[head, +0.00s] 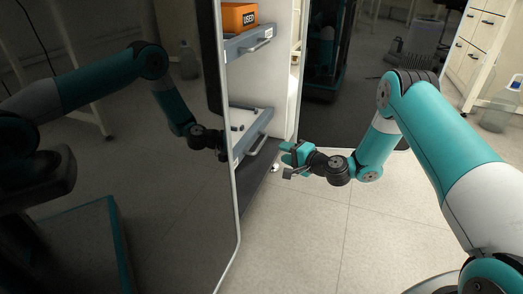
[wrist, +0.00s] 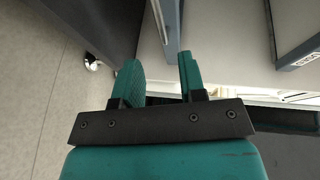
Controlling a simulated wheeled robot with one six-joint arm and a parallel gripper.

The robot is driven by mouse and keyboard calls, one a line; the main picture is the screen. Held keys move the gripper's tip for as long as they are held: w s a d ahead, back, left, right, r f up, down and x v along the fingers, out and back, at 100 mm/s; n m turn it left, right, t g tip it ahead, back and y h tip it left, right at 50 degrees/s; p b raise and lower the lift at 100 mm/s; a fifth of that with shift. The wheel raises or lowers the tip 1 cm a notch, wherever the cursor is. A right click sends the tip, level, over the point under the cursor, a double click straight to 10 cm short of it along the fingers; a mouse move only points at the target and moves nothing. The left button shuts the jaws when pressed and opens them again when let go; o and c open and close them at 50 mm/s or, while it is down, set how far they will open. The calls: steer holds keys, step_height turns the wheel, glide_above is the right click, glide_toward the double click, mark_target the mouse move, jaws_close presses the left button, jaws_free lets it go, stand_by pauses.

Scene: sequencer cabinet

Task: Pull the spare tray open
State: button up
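Two grey-blue drawer trays sit in the cabinet in the head view, an upper tray (head: 246,43) and a lower tray (head: 249,132). Each has a bar handle and a small label too small to read, so I cannot tell which is the spare one. The upper tray holds an orange box marked USED (head: 239,17). The lower tray holds a few small dark items. My gripper (head: 284,160) is right of the lower handle (head: 258,147), apparently apart from it. In the wrist view, my gripper (wrist: 160,62) is open, with a grey-blue bar or edge (wrist: 169,28) beyond the gap between its fingers.
A dark, glossy cabinet door (head: 150,180) stands at the left and reflects my arm. A white cabinet wall (head: 284,75) rises behind the trays. The tiled floor (head: 310,235) in front is clear. White drawers (head: 478,45) stand at the far right.

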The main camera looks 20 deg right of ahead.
mark_target(262, 142)
steer(key=b+x, duration=0.5)
steer(key=x, duration=0.6)
steer(key=shift+w+a+f, duration=0.1)
steer(key=shift+w+a, duration=0.05)
steer(key=shift+a, duration=0.05)
jaws_close()
